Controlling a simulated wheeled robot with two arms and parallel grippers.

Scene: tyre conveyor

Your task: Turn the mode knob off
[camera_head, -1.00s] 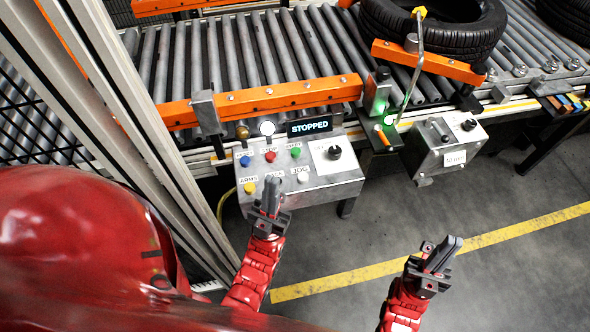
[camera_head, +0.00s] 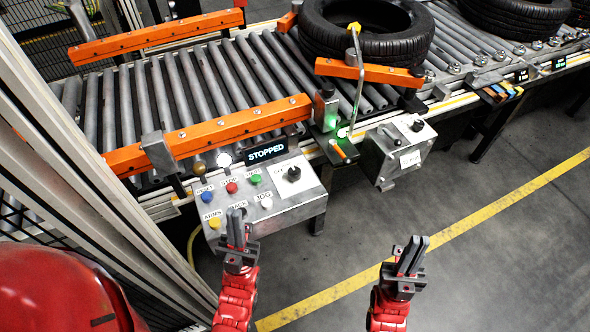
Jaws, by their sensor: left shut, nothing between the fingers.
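The grey control panel (camera_head: 310,207) has a black rotary knob (camera_head: 294,173) on a white plate at its upper right. The plate's lettering is too small to read. A second black knob (camera_head: 417,126) is on a small grey box (camera_head: 424,150) to the right; which one is the mode knob I cannot tell. My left gripper (camera_head: 236,216) is shut and empty, in front of the panel's lower edge, hiding part of a label. My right gripper (camera_head: 413,243) looks shut and empty, over open floor below the small box.
The panel also carries blue, red, green, yellow and white buttons (camera_head: 266,202). Behind it is the roller conveyor (camera_head: 205,85) with orange rails and a tyre (camera_head: 368,45). A grey post (camera_head: 95,150) stands at left. The floor (camera_head: 480,265) at right is clear.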

